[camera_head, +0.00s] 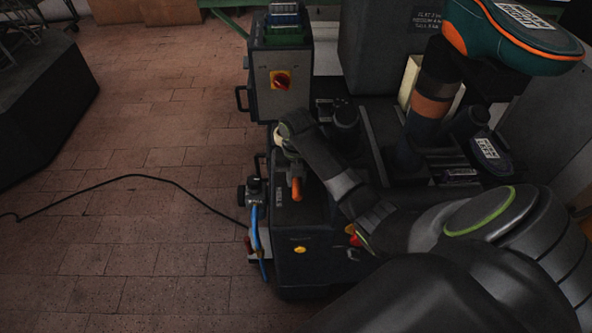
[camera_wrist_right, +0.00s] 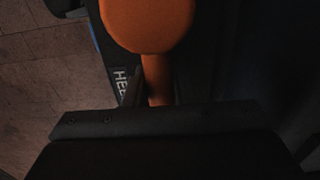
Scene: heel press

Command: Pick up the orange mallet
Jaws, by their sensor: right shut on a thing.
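The orange mallet (camera_wrist_right: 148,24) fills the top middle of the right wrist view, with its round head beyond my fingers. Its narrower orange handle (camera_wrist_right: 158,75) runs down between them. In the head view an orange piece (camera_head: 296,189) of it shows just below my right gripper (camera_head: 287,163), above the dark press. My right gripper (camera_wrist_right: 156,92) is shut on the handle. The handle's lower end is hidden behind the gripper body. I cannot tell whether the mallet touches the press. My left gripper is not in view.
The dark press has a control box (camera_head: 281,84) with a red-and-yellow switch. A blue hose (camera_head: 255,229) hangs at its left side, and a black cable (camera_head: 130,178) crosses the brick floor. A teal and orange body (camera_head: 515,42) stands at upper right. The left floor is mostly clear.

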